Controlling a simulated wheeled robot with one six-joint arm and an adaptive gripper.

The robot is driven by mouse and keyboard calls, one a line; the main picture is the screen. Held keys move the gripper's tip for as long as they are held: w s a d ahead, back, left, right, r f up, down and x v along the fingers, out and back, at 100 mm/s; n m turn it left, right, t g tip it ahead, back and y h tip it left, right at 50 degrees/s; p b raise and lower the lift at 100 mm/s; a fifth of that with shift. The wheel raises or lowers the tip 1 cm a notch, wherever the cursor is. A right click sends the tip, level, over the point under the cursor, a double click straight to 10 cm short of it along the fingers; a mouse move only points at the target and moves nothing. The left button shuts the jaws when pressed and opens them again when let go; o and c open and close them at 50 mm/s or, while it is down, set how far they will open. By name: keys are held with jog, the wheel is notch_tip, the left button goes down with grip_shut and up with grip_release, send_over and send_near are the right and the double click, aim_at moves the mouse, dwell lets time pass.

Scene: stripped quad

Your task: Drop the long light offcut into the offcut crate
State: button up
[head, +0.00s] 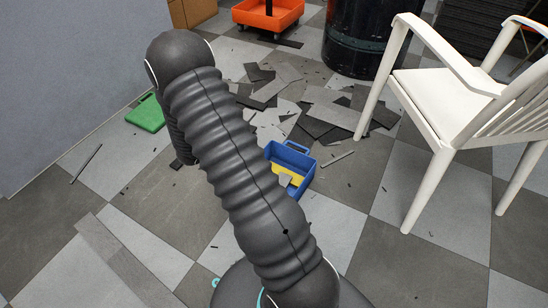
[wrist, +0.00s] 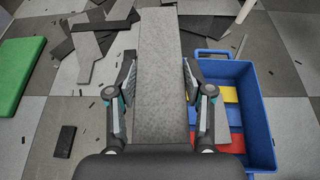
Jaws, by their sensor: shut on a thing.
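My gripper (wrist: 158,72) is shut on a long light grey offcut (wrist: 159,45), its fingers on the two long sides. The offcut points away from the wrist, above the floor. A blue crate (wrist: 262,112) with a handle stands to the right of the offcut, with red and yellow flat pieces inside; the offcut is beside it rather than over its middle. In the head view the blue crate (head: 307,172) is just right of my arm. My gripper and the held offcut are hidden behind my arm there.
Grey and dark offcuts (head: 325,108) lie scattered beyond the blue crate. A white chair (head: 450,90) stands right, a black drum (head: 365,40) and an orange crate (head: 268,18) at the back. A green item (head: 146,114) lies left. A light strip (head: 120,262) lies lower left.

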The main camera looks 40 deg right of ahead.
jog(key=s+d+f+m+g+b, duration=0.1)
jog(key=s+d+f+m+g, duration=0.3)
jog(key=f, duration=0.5)
jog(key=s+d+f+m+g+b, duration=0.1)
jog(key=s+d+f+m+g, duration=0.3)
jog(key=f, duration=0.6)
jog(key=s+d+g, duration=0.1)
jog(key=s+d, duration=0.1)
jog(key=s, duration=0.1)
jog(key=shift+f+g+h, duration=0.15)
jog(key=shift+g+h, duration=0.15)
jog(key=o, duration=1.3)
